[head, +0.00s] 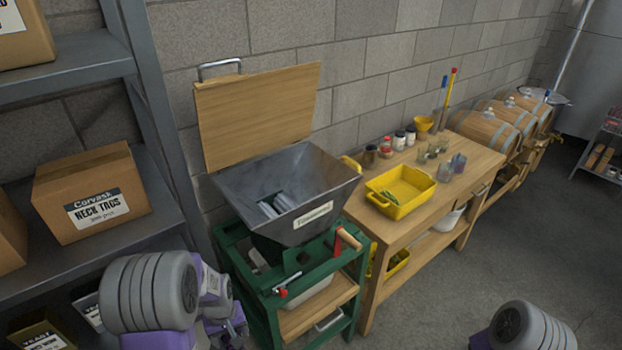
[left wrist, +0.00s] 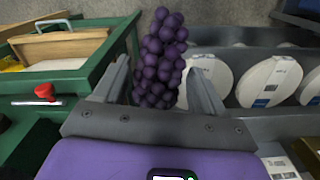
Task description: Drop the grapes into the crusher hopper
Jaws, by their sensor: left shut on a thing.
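A dark purple bunch of grapes (left wrist: 160,55) is held upright between the fingers of my left gripper (left wrist: 160,85) in the left wrist view. The crusher hopper (head: 325,192) is a grey metal funnel on a green frame (head: 355,275) in the head view. Its mouth is open, with metal rollers inside. A wooden lid (head: 258,110) with a metal handle stands raised behind it. In the head view my left arm is low, left of the crusher; its fingers and the grapes do not show there. My right gripper is out of view.
A grey shelf with a carton (head: 92,192) stands left of the crusher. At right, a wooden table (head: 465,150) holds a yellow tub (head: 408,205), jars and glasses. A crank handle (head: 350,239) juts from the crusher's front. White discs (left wrist: 270,82) lie in a grey bin beside the grapes.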

